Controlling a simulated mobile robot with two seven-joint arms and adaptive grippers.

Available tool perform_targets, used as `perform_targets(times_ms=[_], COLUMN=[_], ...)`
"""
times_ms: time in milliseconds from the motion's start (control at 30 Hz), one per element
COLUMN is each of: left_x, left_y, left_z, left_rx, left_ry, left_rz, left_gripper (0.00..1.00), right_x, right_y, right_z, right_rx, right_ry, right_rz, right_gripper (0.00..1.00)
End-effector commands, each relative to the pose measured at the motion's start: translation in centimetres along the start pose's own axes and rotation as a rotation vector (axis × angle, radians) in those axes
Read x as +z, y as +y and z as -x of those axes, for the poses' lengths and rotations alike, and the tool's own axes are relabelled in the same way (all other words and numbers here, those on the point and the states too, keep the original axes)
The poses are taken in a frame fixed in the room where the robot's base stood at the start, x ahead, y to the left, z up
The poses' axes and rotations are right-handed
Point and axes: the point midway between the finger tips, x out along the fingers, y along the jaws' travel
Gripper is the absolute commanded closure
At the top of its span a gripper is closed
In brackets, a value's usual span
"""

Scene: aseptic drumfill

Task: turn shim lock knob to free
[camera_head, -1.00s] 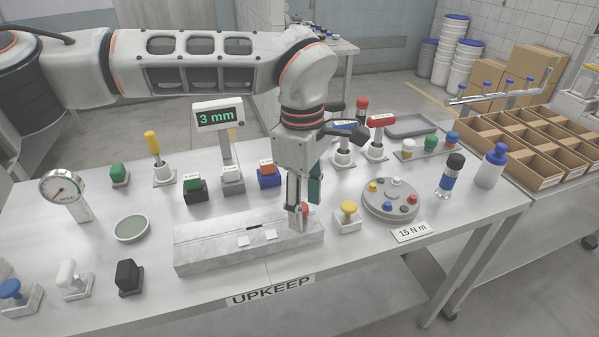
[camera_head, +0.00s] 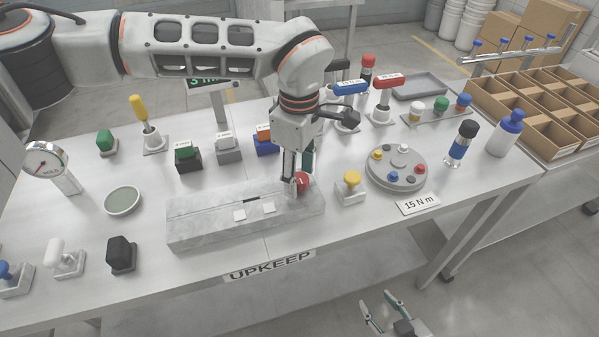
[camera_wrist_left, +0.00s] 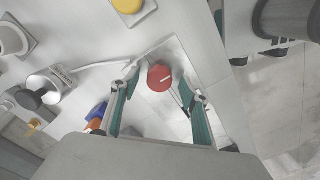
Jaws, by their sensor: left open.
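The red round knob (camera_head: 303,182) with a white mark stands at the right end of the grey metal block (camera_head: 205,222). My left gripper (camera_head: 294,186) points down at the knob and is open. In the left wrist view the knob (camera_wrist_left: 160,77) shows between the two separated fingers of my left gripper (camera_wrist_left: 157,82). I cannot tell whether either finger touches it. In the head view a finger hides part of the knob. My right gripper (camera_head: 383,304) is open and empty, low at the bottom edge, beyond the table's front.
A yellow-topped knob (camera_head: 352,182) on a small base stands close to the right of the block. A round grey plate with coloured knobs (camera_head: 397,181) lies further right. Colour-topped blocks (camera_head: 228,150) stand behind. The table front left of the UPKEEP label is partly clear.

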Motion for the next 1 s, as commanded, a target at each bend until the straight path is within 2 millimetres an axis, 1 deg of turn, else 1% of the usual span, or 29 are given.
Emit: perform_targets(times_ms=[100,267,300,367,400,433,767,1000], left_x=[0.02,0.02,0.02,0.02,0.02,0.02,0.03,0.07], left_y=[0.01,0.02,0.02,0.02,0.02,0.02,0.02,0.05], left_z=[-0.22,-0.21,-0.21,-0.2,-0.2,-0.2,-0.19,-0.16], left_rx=[0.001,0.001,0.001,0.001,0.001,0.001,0.001,0.0], left_ry=[0.0,0.0,0.0,0.0,0.0,0.0,0.0,-0.001], left_rz=[-0.001,-0.001,-0.001,-0.001,-0.001,-0.001,0.019,0.13], left_gripper=[0.55,0.55,0.6,0.76,0.86,0.93,0.93,0.93], right_x=[-0.36,-0.39,-0.37,-0.33,-0.27,-0.23,0.2,0.1], right_y=[0.07,0.08,0.08,0.08,0.07,0.06,0.01,0.04], right_z=[0.01,0.0,0.0,-0.01,-0.02,-0.03,-0.08,-0.04], right_rx=[0.001,0.001,0.001,0.001,0.001,0.001,0.0,0.001], right_ry=[0.006,0.007,0.007,0.006,0.005,0.004,-0.003,-0.002], right_rz=[0.0,0.0,0.0,0.0,0.0,0.0,0.0,0.0], right_gripper=[0.6,0.6,0.6,0.6,0.6,0.6,0.6,0.6])
